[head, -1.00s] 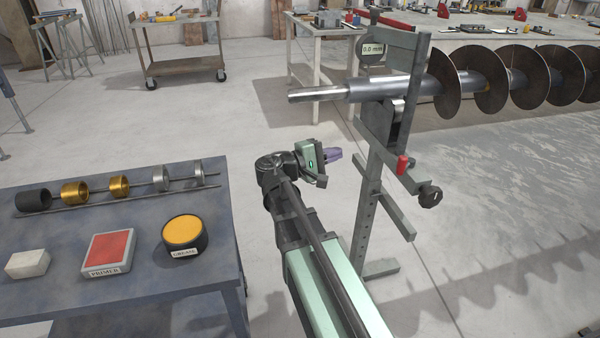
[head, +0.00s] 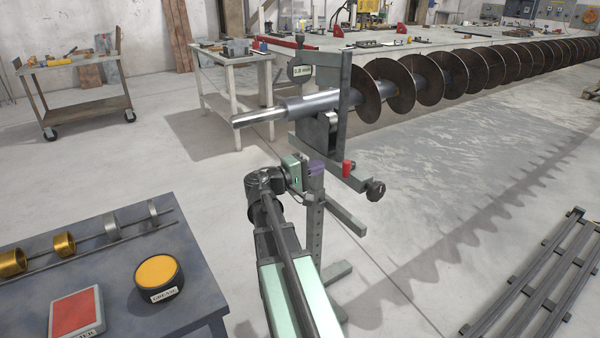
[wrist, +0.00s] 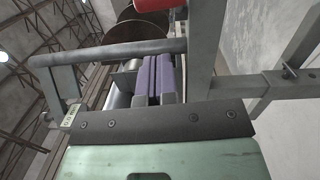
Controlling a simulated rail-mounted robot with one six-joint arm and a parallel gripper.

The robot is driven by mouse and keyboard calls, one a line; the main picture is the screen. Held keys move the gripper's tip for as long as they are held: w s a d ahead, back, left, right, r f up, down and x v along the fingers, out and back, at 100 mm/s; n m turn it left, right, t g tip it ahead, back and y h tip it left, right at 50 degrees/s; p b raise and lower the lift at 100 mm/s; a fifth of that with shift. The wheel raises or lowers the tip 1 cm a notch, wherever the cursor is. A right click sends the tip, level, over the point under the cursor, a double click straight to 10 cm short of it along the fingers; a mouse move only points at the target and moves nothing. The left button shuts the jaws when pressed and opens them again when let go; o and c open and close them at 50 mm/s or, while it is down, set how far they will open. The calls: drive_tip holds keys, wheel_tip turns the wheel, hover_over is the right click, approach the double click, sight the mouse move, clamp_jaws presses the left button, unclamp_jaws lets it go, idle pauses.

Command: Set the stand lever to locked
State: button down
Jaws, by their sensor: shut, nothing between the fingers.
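The stand (head: 314,225) is a grey upright frame with holes in its post, and it carries the auger shaft (head: 330,105). The stand lever appears to be the part with the red grip (head: 347,168), low on the frame's right side. A red piece (wrist: 150,4) also shows at the top edge of the wrist view, partly cut off. My gripper (head: 317,167) has purple fingers, seen shut and empty in the wrist view (wrist: 158,76). In the head view it is left of the red grip, apart from it. I see no lock marking.
A dark knob (head: 376,190) sits right of the red grip on the stand's lower arm. A small dial (head: 302,71) is at the frame's top left. A blue-grey table (head: 205,300) with rings, a primer pad and a grease tin stands at left. A rack lies at right.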

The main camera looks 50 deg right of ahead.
sight(349, 164)
drive_tip(key=shift+s+d+r, duration=0.1)
drive_tip(key=shift+s+d, duration=0.5)
drive_tip(key=shift+s, duration=0.35)
drive_tip(key=shift+s+d, duration=0.6)
drive_tip(key=shift+s, duration=0.35)
drive_tip(key=shift+s, duration=0.15)
